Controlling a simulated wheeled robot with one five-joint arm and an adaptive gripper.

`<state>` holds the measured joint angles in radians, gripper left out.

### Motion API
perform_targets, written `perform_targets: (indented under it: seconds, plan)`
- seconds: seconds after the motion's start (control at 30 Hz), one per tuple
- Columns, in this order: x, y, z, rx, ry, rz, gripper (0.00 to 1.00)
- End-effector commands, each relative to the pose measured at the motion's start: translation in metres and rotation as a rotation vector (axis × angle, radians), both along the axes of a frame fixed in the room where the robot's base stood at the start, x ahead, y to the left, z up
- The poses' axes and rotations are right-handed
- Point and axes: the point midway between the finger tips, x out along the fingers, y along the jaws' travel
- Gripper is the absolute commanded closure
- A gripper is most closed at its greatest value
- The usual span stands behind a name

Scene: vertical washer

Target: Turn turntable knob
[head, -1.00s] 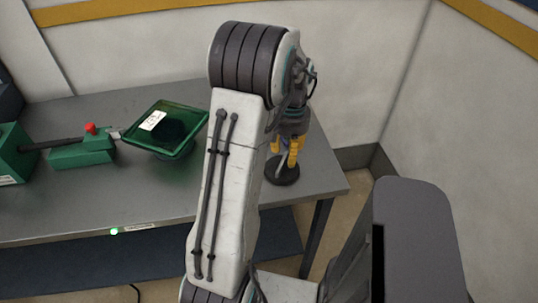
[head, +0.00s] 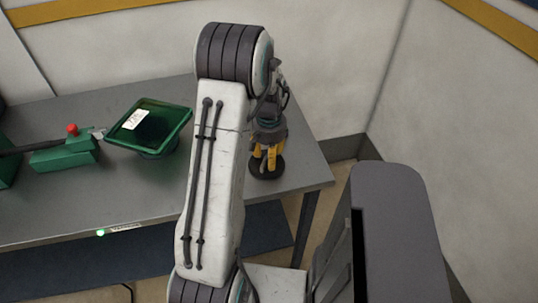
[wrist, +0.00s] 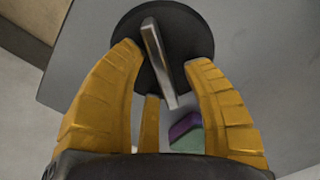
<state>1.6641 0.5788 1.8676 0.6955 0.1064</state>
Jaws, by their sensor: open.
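A dark round turntable disc (head: 257,170) lies on the grey table near its right end. It also shows in the wrist view (wrist: 195,35), with a flat grey metal knob bar (wrist: 158,55) rising from it. My gripper (head: 266,162) has yellow fingers and points down over the disc. In the wrist view my gripper (wrist: 168,62) is open, with fingers on the left and right of the bar and a further finger behind. The bar lies between them with visible gaps on both sides. The fingers hide the bar in the head view.
The grey table (head: 90,205) also carries a green tray (head: 185,118) with a white label and a green device with a red button (head: 72,129). A purple and green piece (wrist: 185,128) shows beneath my gripper in the wrist view. Walls stand behind and right.

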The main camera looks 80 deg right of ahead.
Motion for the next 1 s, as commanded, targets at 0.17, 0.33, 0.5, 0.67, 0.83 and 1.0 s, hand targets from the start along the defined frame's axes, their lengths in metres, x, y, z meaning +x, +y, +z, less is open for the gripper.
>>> perform_targets:
  seconds: [0.17,0.33,0.5,0.67,0.83,1.0]
  plan:
    - [0.0000,0.0002,-0.0041,0.000,0.000,0.000,0.55]
    - [0.0000,0.0001,-0.0042,0.000,0.000,0.000,0.55]
    - [0.0000,0.0001,-0.0040,0.000,0.000,0.000,0.63]
    - [0.0000,0.0000,-0.0039,0.000,0.000,0.000,0.77]
    - [0.0000,0.0000,-0.0038,-0.001,0.000,0.000,0.92]
    - [0.0000,0.0000,-0.0038,-0.001,0.000,0.000,1.00]
